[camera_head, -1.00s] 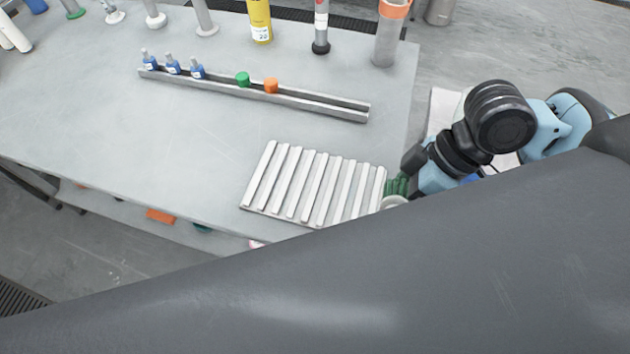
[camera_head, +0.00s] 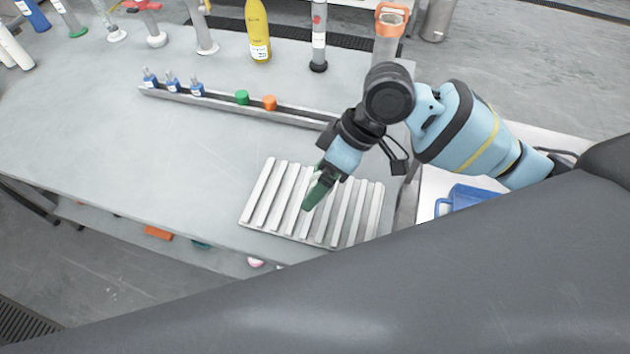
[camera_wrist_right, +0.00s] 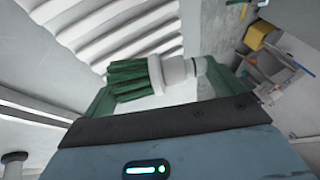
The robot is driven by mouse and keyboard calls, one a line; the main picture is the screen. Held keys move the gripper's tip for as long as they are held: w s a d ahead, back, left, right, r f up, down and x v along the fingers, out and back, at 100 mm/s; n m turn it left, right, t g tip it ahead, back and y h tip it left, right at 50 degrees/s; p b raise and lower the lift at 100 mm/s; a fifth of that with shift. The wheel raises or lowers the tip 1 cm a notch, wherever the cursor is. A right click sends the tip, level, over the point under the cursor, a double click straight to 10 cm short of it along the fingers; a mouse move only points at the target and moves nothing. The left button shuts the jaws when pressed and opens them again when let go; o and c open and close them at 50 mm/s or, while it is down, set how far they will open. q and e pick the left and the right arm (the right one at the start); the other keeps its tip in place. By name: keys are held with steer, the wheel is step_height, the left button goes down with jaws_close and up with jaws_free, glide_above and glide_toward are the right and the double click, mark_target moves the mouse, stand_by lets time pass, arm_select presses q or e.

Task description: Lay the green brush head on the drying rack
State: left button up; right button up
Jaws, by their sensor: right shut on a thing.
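The drying rack (camera_head: 262,195), a flat grey plate with several raised pale slats, lies near the front edge of the table. My right gripper (camera_head: 315,194), with green fingers, is over the middle of the rack, pointing down. In the right wrist view it is shut on the green brush head (camera_wrist_right: 130,80), which has ribbed green bristles and a white collar and stem lying crosswise between the fingers. The rack's slats (camera_wrist_right: 112,28) show behind it. The head view hides the brush head behind the gripper, so its height above the slats cannot be told. My left gripper is out of view.
A long metal rail (camera_head: 225,104) behind the rack holds small blue-labelled bottles (camera_head: 172,66) and a green (camera_head: 242,97) and orange cap (camera_head: 269,103). A yellow bottle (camera_head: 257,30) and tubes stand at the back. A blue container (camera_head: 470,198) is right of the table. The table left of the rack is clear.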

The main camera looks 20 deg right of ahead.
steer(key=shift+w+a+f, duration=0.15)
steer(key=shift+w+a, duration=0.35)
steer(key=shift+w, duration=0.2)
steer(key=shift+d+f, duration=0.1)
steer(key=shift+f, duration=1.55)
steer(key=shift+f, duration=0.1)
steer(key=o, duration=0.6)
steer(key=v, duration=1.2)
steer(key=shift+p, duration=0.35)
